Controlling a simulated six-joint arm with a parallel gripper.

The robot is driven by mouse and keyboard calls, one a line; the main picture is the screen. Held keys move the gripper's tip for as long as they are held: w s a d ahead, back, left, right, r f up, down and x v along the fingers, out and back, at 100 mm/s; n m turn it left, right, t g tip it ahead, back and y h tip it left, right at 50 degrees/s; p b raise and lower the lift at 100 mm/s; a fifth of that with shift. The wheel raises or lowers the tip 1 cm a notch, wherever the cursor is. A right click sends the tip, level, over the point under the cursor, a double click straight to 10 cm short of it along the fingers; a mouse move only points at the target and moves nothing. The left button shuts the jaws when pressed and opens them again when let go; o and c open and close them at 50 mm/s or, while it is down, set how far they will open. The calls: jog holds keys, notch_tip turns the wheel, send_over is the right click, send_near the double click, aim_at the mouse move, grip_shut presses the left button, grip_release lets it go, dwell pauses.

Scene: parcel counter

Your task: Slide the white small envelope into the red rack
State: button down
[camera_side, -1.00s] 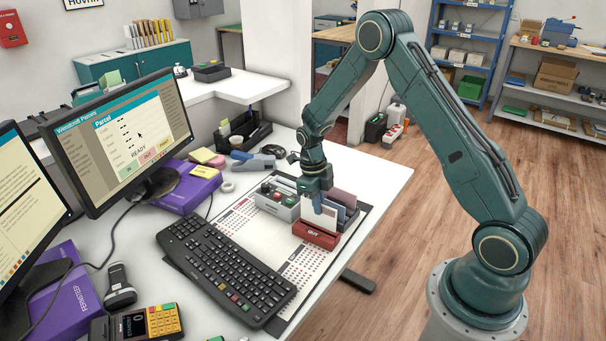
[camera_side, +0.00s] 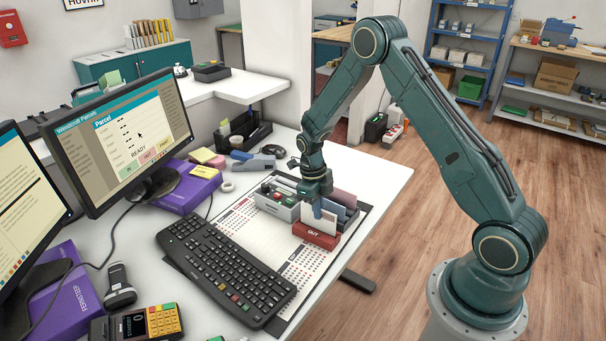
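The red rack (camera_side: 316,235), marked OUT, stands on the printed desk mat. The white small envelope (camera_side: 320,221) stands upright at the red rack, its lower edge hidden behind the rack's front wall. My gripper (camera_side: 317,207) points down at the envelope's top edge, with a blue finger in front of the envelope. The other finger is hidden, so I cannot tell whether the gripper grips the envelope or is open around it.
A keyboard (camera_side: 226,268) lies in front on the mat.

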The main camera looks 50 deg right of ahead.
jog(key=shift+f, duration=0.95)
dwell(0.3)
jog(key=c, duration=2.1)
grip_release()
jog(key=o, duration=0.5)
jog(key=shift+r, duration=0.1)
jog(key=shift+w+a+r, duration=0.1)
jog(key=shift+w+r, duration=0.25)
jog(key=shift+r, duration=1.9)
jog(key=shift+w+d+r, duration=0.1)
jog(key=shift+w+r, duration=0.25)
jog(key=shift+r, duration=1.9)
jog(key=shift+w+a+r, duration=0.1)
jog(key=shift+w+r, duration=0.25)
jog(key=shift+r, duration=1.9)
jog(key=shift+r, duration=0.1)
